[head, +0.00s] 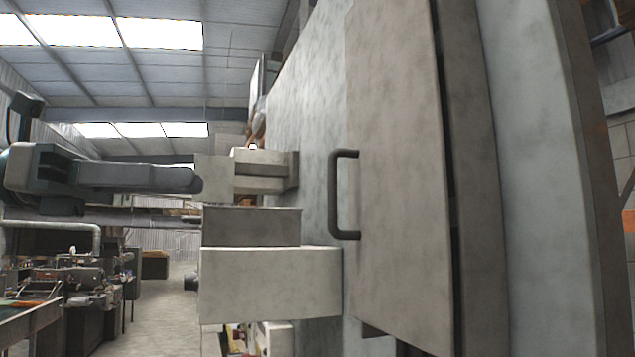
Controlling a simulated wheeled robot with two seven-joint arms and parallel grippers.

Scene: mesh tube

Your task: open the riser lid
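The riser lid (400,180) is a large flat grey-brown panel on the right half of the head view. A dark bracket-shaped handle (334,195) sticks out from its left edge. The lid lies close along a pale grey wall (310,100), and a narrow dark gap runs down its right side. I cannot tell whether it is fully closed. My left gripper (190,180) comes in from the left, dark grey, well to the left of the handle and apart from it. Its finger opening is not clear from this side. My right gripper is not in view.
Pale blocks (270,285) stand out from the wall, left of and below the handle. A smaller block (262,172) sits just right of my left gripper. A cluttered workbench (70,290) is at the lower left, with open floor (165,315) beside it.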

